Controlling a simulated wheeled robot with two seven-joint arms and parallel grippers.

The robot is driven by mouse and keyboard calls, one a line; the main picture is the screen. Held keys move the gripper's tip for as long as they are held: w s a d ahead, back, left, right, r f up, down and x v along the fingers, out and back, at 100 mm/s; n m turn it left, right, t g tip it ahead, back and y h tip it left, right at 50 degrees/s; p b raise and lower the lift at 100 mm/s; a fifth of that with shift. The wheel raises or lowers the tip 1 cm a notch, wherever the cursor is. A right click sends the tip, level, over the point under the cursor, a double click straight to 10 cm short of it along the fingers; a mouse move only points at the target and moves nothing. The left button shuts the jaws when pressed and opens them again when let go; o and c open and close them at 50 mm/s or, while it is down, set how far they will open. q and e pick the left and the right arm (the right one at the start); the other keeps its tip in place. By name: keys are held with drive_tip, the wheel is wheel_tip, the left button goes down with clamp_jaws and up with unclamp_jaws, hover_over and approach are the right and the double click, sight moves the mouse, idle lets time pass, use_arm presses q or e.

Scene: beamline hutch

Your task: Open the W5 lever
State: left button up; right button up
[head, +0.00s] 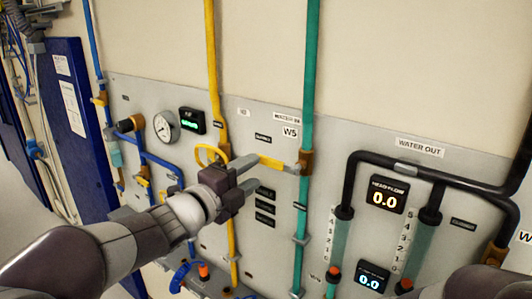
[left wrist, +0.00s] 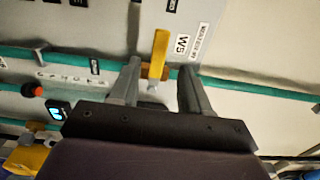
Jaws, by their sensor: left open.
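The W5 lever (head: 272,163) is a yellow handle on a brass valve body (head: 305,162) on the green pipe, below the W5 label (head: 290,132). It points left, crosswise to the pipe. My left gripper (head: 251,173) is open and empty, by the lever's free end. In the left wrist view the lever (left wrist: 160,46) lies crosswise to the green pipe, lined up with the gap between the open fingers (left wrist: 161,67). I cannot tell how far the fingertips are from it. The right gripper is not in view.
A gauge (head: 166,126) and blue pipes stand farther left. Black water-out piping (head: 350,180) and displays (head: 387,195) are on the right.

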sight(264, 163)
use_arm(q)
drive_tip(key=p+x, duration=0.1)
drive_tip(key=x, duration=0.2)
drive_tip(key=p+x, duration=0.1)
drive_tip(key=x, duration=0.2)
drive_tip(key=shift+w, duration=0.4)
drive_tip(key=shift+s+d, duration=0.1)
drive_tip(key=shift+d, duration=0.15)
drive_tip(key=shift+w+a+f, duration=0.15)
drive_tip(key=shift+w+a, duration=0.15)
drive_tip(key=c, duration=0.4)
clamp_jaws()
